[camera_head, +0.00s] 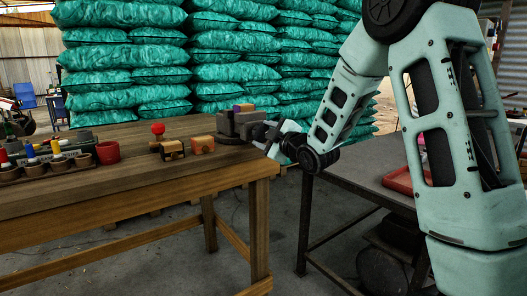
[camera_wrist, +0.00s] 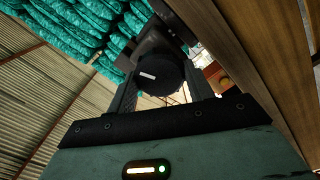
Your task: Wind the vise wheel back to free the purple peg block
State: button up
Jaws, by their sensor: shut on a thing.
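The grey vise (camera_head: 230,124) stands at the right end of the wooden bench. The purple peg block (camera_head: 246,107) shows as a small purple and orange piece in the top of the vise, between its jaws. My gripper (camera_head: 264,136) is at the right side of the vise. In the wrist view the dark round vise wheel (camera_wrist: 160,78), with a white mark on its face, sits between my two fingers. My gripper is shut on the wheel.
On the wooden bench (camera_head: 140,190), left of the vise, are an orange block (camera_head: 203,144), a wooden block (camera_head: 172,150), a red ball-topped piece (camera_head: 158,129) and a red cup (camera_head: 107,152). A grey table (camera_head: 350,172) with a red tray (camera_head: 398,182) stands right. Green sacks (camera_head: 240,72) are stacked behind.

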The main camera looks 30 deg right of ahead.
jog(key=n+b, duration=0.2)
jog(key=n, duration=0.1)
jog(key=n+b, duration=0.2)
jog(key=b, duration=0.1)
jog(key=shift+w+f+n, duration=0.1)
jog(key=shift+f+n, duration=0.1)
jog(key=shift+n, duration=0.2)
jog(key=shift+r+n+b, duration=0.35)
jog(key=shift+n+b, duration=0.15)
jog(key=shift+n, duration=0.1)
jog(key=o, duration=1.1)
jog(key=shift+f, duration=0.1)
